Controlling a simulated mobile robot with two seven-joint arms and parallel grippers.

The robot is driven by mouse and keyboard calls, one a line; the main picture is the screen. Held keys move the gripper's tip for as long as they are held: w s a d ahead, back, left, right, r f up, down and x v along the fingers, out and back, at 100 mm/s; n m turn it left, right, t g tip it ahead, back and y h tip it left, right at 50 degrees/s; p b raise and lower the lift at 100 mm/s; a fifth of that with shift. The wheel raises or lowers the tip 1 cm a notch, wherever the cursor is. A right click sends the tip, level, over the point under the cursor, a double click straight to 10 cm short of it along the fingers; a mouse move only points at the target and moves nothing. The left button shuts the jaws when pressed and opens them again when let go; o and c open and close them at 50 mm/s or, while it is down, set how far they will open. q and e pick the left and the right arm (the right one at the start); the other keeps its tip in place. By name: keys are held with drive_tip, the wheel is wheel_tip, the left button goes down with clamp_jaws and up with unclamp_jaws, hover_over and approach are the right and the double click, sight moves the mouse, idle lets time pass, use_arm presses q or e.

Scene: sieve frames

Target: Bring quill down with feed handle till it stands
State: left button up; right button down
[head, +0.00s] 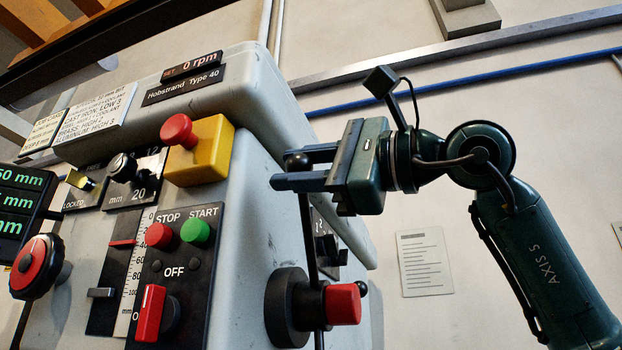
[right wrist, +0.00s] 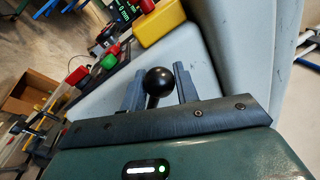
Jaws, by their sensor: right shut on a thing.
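The feed handle is a thin dark lever (head: 308,235) with a black ball knob (head: 297,162). It stands nearly upright beside the black hub (head: 288,307) on the machine's side. My right gripper (head: 280,168) is shut on the handle at its knob end. The right wrist view shows the black ball (right wrist: 158,81) between the two fingers (right wrist: 160,90). A red pointer (head: 122,243) sits high on the depth scale (head: 134,265), and a grey slider (head: 100,292) sits lower beside it. The quill itself is not visible. My left gripper is out of view.
The grey drill head (head: 255,150) carries a yellow box with a red mushroom button (head: 179,131). Below are the red STOP (head: 159,235) and green START (head: 195,231) buttons and a red switch (head: 150,312) by OFF. A red knob (head: 342,304) juts out beside the lever.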

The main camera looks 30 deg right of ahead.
use_arm(q)
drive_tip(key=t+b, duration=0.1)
drive_tip(key=b, duration=0.5)
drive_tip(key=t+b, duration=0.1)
drive_tip(key=b, duration=0.2)
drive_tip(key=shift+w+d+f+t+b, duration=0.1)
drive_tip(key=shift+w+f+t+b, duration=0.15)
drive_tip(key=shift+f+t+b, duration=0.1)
use_arm(e)
wheel_tip(320, 180, down, 26)
drive_tip(key=s+a+n+g+y, duration=0.1)
drive_tip(key=n+g+y, duration=0.2)
drive_tip(key=n, duration=1.6)
drive_tip(key=shift+s+a+r+n+g, duration=0.15)
drive_tip(key=shift+a+n+g, duration=0.05)
drive_tip(key=shift+n+g, duration=0.25)
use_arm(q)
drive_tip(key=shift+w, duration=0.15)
use_arm(e)
drive_tip(key=c, duration=1.1)
unclamp_jaws()
